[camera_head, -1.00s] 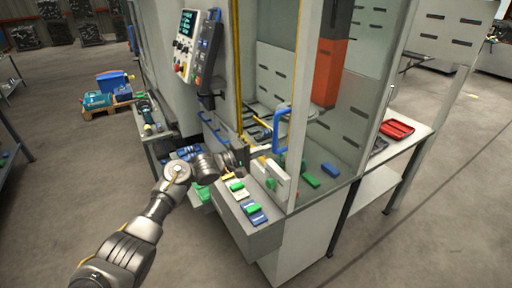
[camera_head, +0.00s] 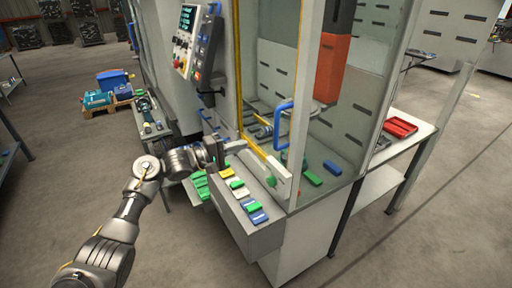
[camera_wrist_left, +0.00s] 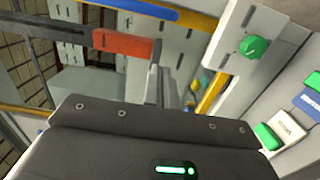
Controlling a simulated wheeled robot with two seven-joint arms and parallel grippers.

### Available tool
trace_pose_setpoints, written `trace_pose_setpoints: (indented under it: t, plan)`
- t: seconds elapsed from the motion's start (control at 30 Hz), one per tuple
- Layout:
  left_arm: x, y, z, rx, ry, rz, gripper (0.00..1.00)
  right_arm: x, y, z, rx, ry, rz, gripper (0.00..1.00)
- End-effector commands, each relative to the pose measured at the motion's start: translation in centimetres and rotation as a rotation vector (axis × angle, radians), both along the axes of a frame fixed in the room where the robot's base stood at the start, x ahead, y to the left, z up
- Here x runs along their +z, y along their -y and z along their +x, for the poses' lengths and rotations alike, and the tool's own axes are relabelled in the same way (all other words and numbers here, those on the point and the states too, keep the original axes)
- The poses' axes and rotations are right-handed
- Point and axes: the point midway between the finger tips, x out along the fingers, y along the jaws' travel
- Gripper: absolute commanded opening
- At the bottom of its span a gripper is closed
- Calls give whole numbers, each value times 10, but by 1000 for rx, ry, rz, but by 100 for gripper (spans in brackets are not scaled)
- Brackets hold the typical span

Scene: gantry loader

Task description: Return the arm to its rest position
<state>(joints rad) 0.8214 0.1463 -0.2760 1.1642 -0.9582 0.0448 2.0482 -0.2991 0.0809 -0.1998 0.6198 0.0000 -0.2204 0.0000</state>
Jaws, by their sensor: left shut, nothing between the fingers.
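My left arm (camera_head: 150,168) reaches in from the lower left in the head view. Its left gripper (camera_head: 222,153) is above the left end of the grey ledge at the machine's front. In the left wrist view the gripper's fingers (camera_wrist_left: 156,86) are together with nothing between them. The gripper seems apart from the ledge and the parts, though its tips are small in the head view. My right arm and gripper do not show.
The grey ledge (camera_head: 262,232) carries several coloured blocks. The machine's blue door handle (camera_head: 283,125) and control panel (camera_head: 197,42) are close to the gripper. A side table (camera_head: 425,131) holds a red tray (camera_head: 400,127). Open floor (camera_head: 60,200) lies to the left.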

Motion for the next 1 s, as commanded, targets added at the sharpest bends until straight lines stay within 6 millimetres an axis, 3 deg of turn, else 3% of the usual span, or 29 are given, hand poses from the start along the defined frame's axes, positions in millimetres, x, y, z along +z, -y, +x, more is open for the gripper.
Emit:
trace_pose_setpoints:
  t: [0.23, 0.5, 0.63, 0.73, 0.83, 0.87, 0.93, 1.0]
  plan:
    - [-1, -32, -15, 1, 0, 0, 0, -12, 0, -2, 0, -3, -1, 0]
    - [0, -37, -19, -3, 4, 3, 0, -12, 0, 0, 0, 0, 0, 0]
    - [0, -37, -18, 1, 94, 51, 0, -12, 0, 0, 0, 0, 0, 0]
    - [0, -43, -7, 50, 269, 141, 0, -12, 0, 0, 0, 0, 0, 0]
    - [-9, -62, 23, 163, 473, 283, 0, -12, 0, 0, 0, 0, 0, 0]
    - [-17, -69, 33, 203, 526, 338, 0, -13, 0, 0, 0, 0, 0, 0]
    - [-58, -88, 49, 286, 614, 484, 0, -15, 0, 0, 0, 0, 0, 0]
    - [-114, -108, 56, 342, 655, 637, 0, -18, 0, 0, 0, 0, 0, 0]
